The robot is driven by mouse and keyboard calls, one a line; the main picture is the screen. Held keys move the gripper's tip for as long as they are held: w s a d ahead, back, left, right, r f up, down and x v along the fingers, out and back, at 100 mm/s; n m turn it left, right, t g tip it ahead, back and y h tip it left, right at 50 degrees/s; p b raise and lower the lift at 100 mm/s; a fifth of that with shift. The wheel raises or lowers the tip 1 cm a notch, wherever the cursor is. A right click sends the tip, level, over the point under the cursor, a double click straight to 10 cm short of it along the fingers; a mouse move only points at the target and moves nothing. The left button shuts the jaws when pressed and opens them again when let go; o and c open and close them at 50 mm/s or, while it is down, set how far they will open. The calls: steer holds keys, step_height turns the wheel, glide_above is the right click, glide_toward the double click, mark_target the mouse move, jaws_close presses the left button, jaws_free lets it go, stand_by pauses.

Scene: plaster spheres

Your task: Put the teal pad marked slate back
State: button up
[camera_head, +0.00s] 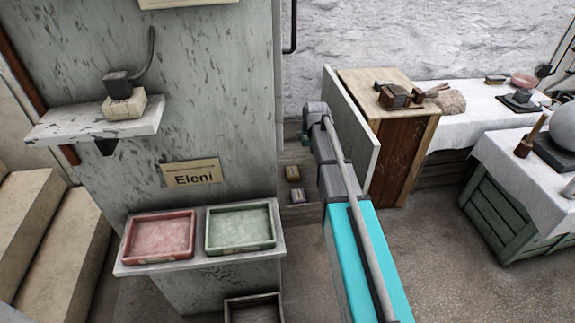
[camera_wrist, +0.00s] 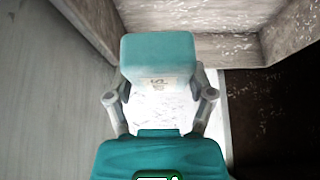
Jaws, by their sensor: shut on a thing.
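The teal pad (camera_wrist: 158,52) is between the two fingers of my gripper (camera_wrist: 159,88) in the wrist view. My gripper is shut on it. A pale label with small dark writing is on the pad's near face, too small to read surely. The pad is above a bright white surface and close to a pale wall corner. In the head view my arm reaches into the gap between the grey panel and the wooden cabinet. My gripper and the pad are mostly hidden there behind the arm.
Small blocks (camera_head: 292,173) lie on low shelves left of my arm. A red tray (camera_head: 160,237) and a green tray (camera_head: 241,228) stand on a ledge under a sign reading Eleni (camera_head: 192,173). A wooden cabinet (camera_head: 405,150) with a pale side panel (camera_head: 350,135) stands close right of my arm.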

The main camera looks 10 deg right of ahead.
steer(key=shift+f+b, duration=1.75)
steer(key=shift+f, duration=0.65)
steer(key=shift+w, duration=0.1)
steer(key=b, duration=0.5)
glide_toward(287, 154)
steer(key=shift+w+d+f+b, duration=0.1)
steer(key=shift+w+f+b, duration=0.45)
steer(key=shift+b, duration=0.45)
steer(key=shift+w+f+b, duration=0.35)
steer(key=shift+w+b, duration=0.4)
steer(key=shift+b, duration=0.25)
steer(key=shift+b+x, duration=0.7)
steer(key=shift+x, duration=0.1)
steer(key=shift+f+b, duration=1.3)
steer(key=shift+f, duration=0.05)
